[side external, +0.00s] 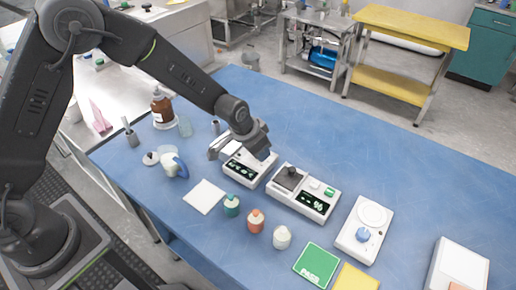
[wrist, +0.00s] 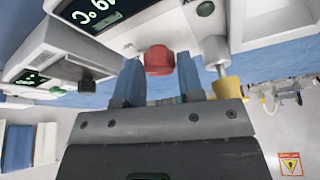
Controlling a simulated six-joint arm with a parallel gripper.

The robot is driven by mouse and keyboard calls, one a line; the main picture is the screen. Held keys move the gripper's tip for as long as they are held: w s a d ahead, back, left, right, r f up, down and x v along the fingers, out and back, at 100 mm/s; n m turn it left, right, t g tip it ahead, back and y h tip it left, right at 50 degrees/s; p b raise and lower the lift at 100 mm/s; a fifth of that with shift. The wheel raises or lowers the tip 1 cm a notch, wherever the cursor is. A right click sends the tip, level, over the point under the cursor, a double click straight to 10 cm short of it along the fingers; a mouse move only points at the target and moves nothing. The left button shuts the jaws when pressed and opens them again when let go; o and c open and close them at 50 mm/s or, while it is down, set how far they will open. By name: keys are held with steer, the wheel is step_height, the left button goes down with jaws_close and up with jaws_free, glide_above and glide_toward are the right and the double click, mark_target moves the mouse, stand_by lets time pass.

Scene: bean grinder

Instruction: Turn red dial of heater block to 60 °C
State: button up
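The red dial (wrist: 159,60) is in the upper middle of the wrist view, on the edge of a white device, which looks like the heater block (wrist: 140,30). Its dark display (wrist: 95,12) shows "°C" in green; the digits are cut off. My gripper (wrist: 159,72) is open, with one blue finger on each side of the dial and narrow gaps between. I cannot tell whether either finger touches it. In the side view my gripper (side external: 262,156) is low over a white device with a green-lit display (side external: 239,169); the dial is hidden there.
Close right of my gripper stands a white device with a black block (side external: 289,178). Small bottles (side external: 256,221) and a white pad (side external: 204,196) are in front. The blue table (side external: 400,160) is clear at the back right.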

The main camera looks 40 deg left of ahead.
steer(key=o, duration=0.4)
steer(key=v, duration=1.3)
steer(key=shift+s+a+r, duration=0.1)
steer(key=shift+r, duration=0.25)
